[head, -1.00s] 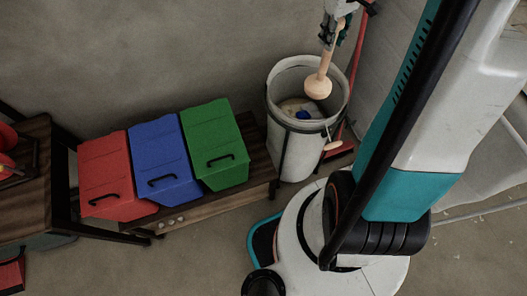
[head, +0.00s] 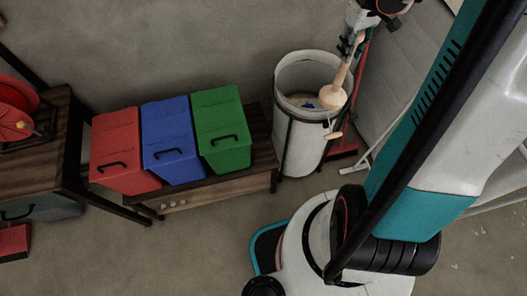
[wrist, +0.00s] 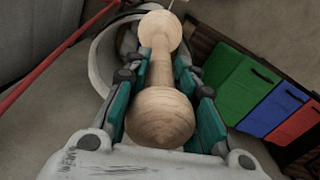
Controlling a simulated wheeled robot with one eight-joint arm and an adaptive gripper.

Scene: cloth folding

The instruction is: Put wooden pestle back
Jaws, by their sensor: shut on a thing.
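The wooden pestle (head: 336,92) is pale wood with a round knob at each end and a narrower shaft. My gripper (head: 352,46) is shut on it near its upper end, and it hangs tilted with its lower knob over the right rim of the white bucket (head: 299,140) in the head view. In the wrist view the pestle (wrist: 160,75) lies between the teal finger pads of my gripper (wrist: 162,95), and its far knob overlaps the bucket (wrist: 103,62). I cannot tell whether the knob touches the rim.
Red (head: 125,150), blue (head: 172,140) and green (head: 220,130) bins stand on a low wooden bench (head: 262,150) left of the bucket. A red pole stands behind the bucket on the right. Small things lie inside the bucket. A red reel (head: 20,110) is at far left.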

